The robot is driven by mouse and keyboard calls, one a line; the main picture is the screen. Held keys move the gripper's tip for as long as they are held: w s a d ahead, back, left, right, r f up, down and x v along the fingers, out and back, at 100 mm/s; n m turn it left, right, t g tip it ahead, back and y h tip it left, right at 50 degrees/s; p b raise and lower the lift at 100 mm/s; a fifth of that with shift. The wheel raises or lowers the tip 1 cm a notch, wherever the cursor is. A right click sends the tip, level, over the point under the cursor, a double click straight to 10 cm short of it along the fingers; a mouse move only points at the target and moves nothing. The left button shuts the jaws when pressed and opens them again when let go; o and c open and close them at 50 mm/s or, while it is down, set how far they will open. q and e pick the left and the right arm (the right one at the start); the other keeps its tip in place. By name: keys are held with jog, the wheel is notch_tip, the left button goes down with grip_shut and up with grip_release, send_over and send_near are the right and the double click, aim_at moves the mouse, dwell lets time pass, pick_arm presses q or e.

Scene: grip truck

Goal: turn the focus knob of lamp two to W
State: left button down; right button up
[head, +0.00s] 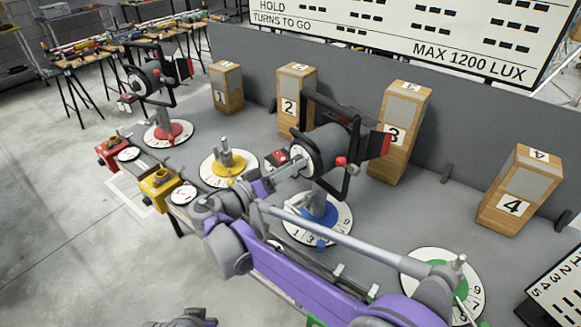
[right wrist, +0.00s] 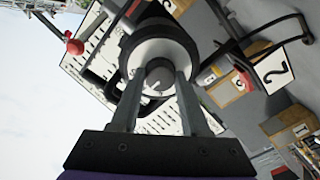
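One lamp (head: 318,150), dark with a yoke and red knobs, stands on a blue-centred numbered dial (head: 335,222) in the middle of the head view. I cannot read a lamp number on it. My right gripper (head: 292,170) reaches the lamp's rear. In the right wrist view its two fingers (right wrist: 160,84) stand on either side of a round grey knob (right wrist: 160,76) at the centre of a white disc (right wrist: 160,53), and look closed on it. The knob's markings, including any W, are not legible. My left gripper is not clearly seen.
Another lamp (head: 152,80) stands on a red-centred dial (head: 166,136) at left. A yellow-centred dial (head: 229,167) and a green-centred dial (head: 442,272) carry no lamp. Numbered wooden blocks (head: 402,130) line the grey back wall. Red and yellow boxes (head: 160,186) sit at the left edge.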

grip_shut()
jog(key=shift+n, duration=0.3)
jog(key=shift+n+g, duration=0.3)
jog(key=shift+n, duration=3.7)
jog(key=o, duration=0.6)
grip_release()
